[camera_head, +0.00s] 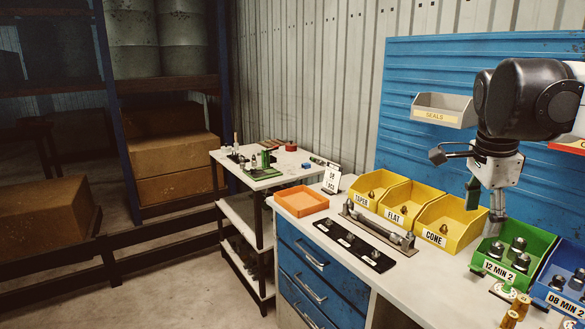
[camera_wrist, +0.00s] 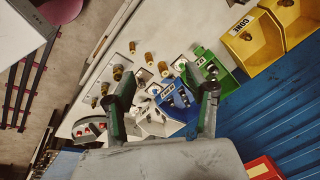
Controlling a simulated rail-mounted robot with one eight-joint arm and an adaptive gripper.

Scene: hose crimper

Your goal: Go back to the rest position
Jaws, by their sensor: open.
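My gripper (camera_head: 486,202) hangs at the right of the head view, fingers pointing down. It is above the bench, near the yellow CONE bin and the green bin labelled 12 MIN 2. In the wrist view my gripper (camera_wrist: 168,86) shows two fingers spread wide apart. Nothing is held between them. Past the fingers are the blue bin (camera_wrist: 178,102) and the green bin (camera_wrist: 214,66), with clear space seeming to lie between fingers and bins.
Yellow bins TAPER (camera_head: 372,190), FLAT (camera_head: 406,204) and CONE (camera_head: 449,226) line the bench. A grey SEALS bin (camera_head: 440,112) hangs on the blue back panel (camera_head: 400,92). Green (camera_head: 515,258) and blue (camera_head: 562,280) bins hold fittings. An orange tray (camera_head: 301,201) stands at the bench's left end.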

